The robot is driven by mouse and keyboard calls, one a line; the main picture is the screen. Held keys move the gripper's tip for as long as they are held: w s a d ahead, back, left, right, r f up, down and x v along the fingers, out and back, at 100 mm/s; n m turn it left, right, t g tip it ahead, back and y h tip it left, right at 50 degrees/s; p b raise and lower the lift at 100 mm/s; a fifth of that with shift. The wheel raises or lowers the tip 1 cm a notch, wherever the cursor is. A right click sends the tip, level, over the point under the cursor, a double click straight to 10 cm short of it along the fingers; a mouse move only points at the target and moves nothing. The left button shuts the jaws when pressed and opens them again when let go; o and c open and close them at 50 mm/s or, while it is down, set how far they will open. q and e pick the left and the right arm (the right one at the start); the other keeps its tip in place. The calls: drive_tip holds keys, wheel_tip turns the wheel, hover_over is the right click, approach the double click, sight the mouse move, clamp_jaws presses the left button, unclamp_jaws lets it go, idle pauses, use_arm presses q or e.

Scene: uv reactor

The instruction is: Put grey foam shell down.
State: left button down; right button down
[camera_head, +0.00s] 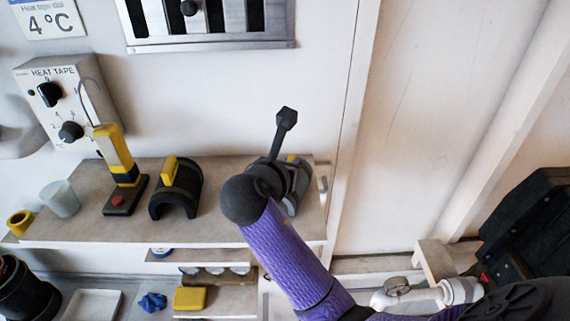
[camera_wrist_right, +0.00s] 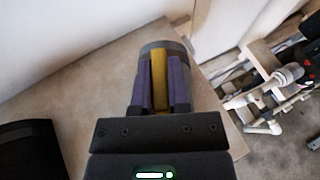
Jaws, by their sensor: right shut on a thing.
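The grey foam shell (camera_head: 297,186) is at the right end of the wooden shelf in the head view, partly hidden behind my right wrist. In the right wrist view the curved grey shell (camera_wrist_right: 166,48) has a yellow grip strip (camera_wrist_right: 158,77) along its top. The purple fingers of my right gripper (camera_wrist_right: 161,84) are shut on this strip from both sides. The shell is over the shelf's end; I cannot tell whether its underside touches the board. My left gripper is not in view.
On the shelf (camera_head: 235,228) stand a black shell with a yellow grip (camera_head: 176,187), a yellow-and-black tool (camera_head: 119,165), a pale cup (camera_head: 60,198) and a yellow ring (camera_head: 20,222). A heat tape box (camera_head: 66,100) hangs on the wall. White pipework with a gauge (camera_head: 398,287) is lower right.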

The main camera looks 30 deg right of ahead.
drive_tip(key=shift+s+f, duration=0.15)
drive_tip(key=shift+f, duration=0.05)
drive_tip(key=shift+s+a+r, duration=0.1)
drive_tip(key=shift+a, duration=0.3)
drive_tip(key=shift+w, duration=0.2)
drive_tip(key=c, duration=1)
unclamp_jaws()
drive_tip(key=shift+d+f, duration=0.15)
drive_tip(key=shift+f, duration=0.05)
drive_tip(key=o, duration=0.4)
drive_tip(key=shift+s+d, duration=0.1)
drive_tip(key=shift+s, duration=0.05)
drive_tip(key=shift+a+r, duration=0.2)
drive_tip(key=b+v, duration=0.1)
drive_tip(key=v, duration=1)
drive_tip(key=shift+s+a+r, duration=0.1)
drive_tip(key=shift+s+a, duration=0.15)
drive_tip(key=shift+s, duration=0.05)
